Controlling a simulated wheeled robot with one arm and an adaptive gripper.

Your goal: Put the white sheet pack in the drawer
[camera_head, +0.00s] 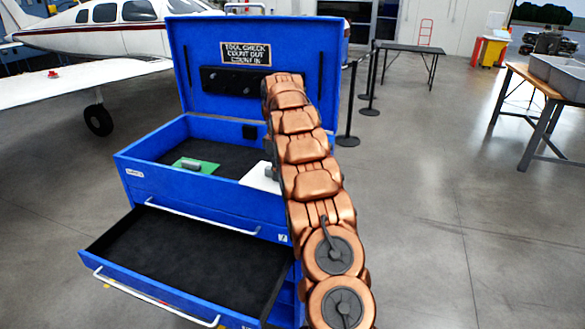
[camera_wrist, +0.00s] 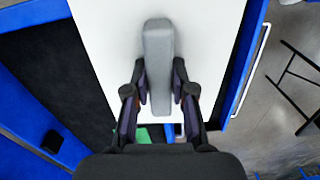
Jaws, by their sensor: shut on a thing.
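The white sheet pack (camera_head: 258,178) shows at the right front of the blue cabinet's top tray, partly hidden behind my arm. In the wrist view the pack (camera_wrist: 103,35) is a flat white sheet with a grey block-like grip (camera_wrist: 158,45) on it. My gripper (camera_wrist: 159,92) is shut on that grey grip, one finger on each side. Whether the pack touches the tray is unclear. The drawer (camera_head: 150,290) below is pulled out, with a black lined floor that looks empty; my arm hides its right side.
A green piece with a grey grip (camera_head: 196,166) lies in the top tray (camera_head: 150,141). The raised blue lid (camera_head: 225,85) stands behind. Barrier posts (camera_head: 348,110), a table (camera_head: 545,95) and an aircraft (camera_head: 100,30) are farther off. The floor at right is clear.

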